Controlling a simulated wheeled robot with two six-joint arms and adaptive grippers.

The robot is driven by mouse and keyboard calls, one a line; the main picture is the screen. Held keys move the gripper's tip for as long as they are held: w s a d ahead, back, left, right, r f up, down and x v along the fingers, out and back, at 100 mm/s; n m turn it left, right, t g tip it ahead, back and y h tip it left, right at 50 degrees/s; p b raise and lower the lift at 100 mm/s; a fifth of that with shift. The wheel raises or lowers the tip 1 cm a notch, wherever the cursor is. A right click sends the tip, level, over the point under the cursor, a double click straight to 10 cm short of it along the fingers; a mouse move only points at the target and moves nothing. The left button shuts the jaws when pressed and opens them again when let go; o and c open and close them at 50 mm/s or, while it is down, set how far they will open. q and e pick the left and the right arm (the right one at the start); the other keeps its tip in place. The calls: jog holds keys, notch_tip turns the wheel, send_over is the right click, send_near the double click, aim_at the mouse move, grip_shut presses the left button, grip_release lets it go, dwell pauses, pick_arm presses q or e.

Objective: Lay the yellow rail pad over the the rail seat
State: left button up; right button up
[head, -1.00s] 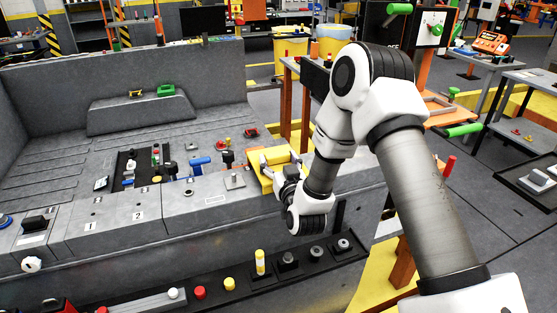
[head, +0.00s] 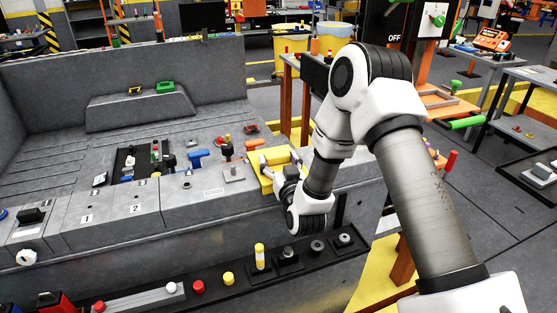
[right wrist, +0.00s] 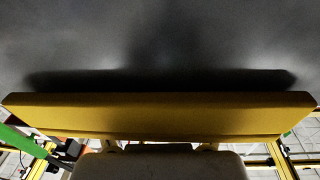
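The yellow rail pad (head: 264,180) is at the right end of the grey console in the head view. It also fills the width of the right wrist view as a long yellow bar (right wrist: 160,113). My right gripper (head: 280,171) is at the pad, its fingers mostly hidden by the pad and wrist; it appears shut on it. A dark shadow lies along the pad against a grey surface in the right wrist view. I cannot tell whether the pad touches that surface. I cannot make out the rail seat. My left gripper is not in view.
The grey console (head: 110,238) carries levers, a blue handle (head: 198,157) and a grey plate (head: 233,174) left of the pad. A black shelf (head: 215,293) with several knobs runs along its front. An orange-legged table (head: 290,62) stands behind the pad.

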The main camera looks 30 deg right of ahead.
jog(key=o, duration=0.3)
jog(key=shift+s, duration=0.1)
jog(key=v, duration=1.2)
